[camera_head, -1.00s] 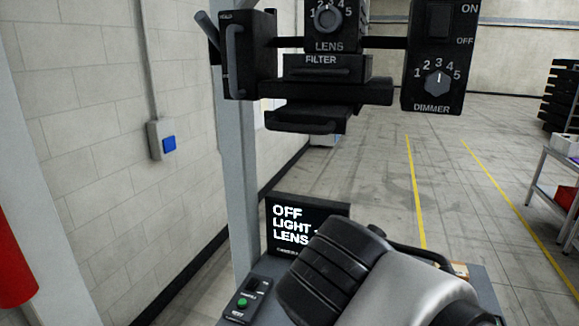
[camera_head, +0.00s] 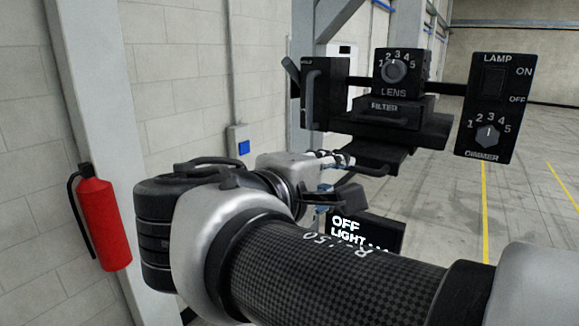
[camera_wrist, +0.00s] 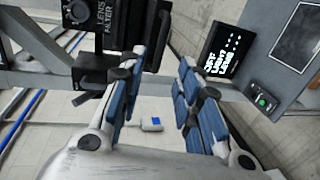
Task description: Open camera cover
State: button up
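The black camera fixture (camera_head: 405,120) stands on a grey post, with a LENS dial (camera_head: 394,71) above a FILTER block (camera_head: 398,106). A dark upright panel with a handle (camera_head: 325,93) is at its left. A lower plate with a looped handle (camera_head: 372,168) juts out below. I cannot tell which part is the camera cover. My gripper (camera_head: 335,185) is just below and left of that lower handle, partly hidden by my wrist. In the wrist view my gripper (camera_wrist: 160,65) has its blue-padded fingers apart, with nothing between them.
A LAMP and DIMMER box (camera_head: 489,108) is at the fixture's right. A screen reading OFF, LIGHT (camera_head: 370,232) stands below, partly hidden by my arm. A red extinguisher (camera_head: 106,222) is by the left column. A blue-buttoned wall box (camera_head: 242,147) is behind.

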aim_at(354, 169)
jog(key=x, duration=1)
jog(key=shift+w+d+p, duration=0.15)
jog(key=shift+w+p, duration=0.1)
jog(key=shift+p, duration=0.1)
jog(key=shift+c, duration=0.5)
grip_shut()
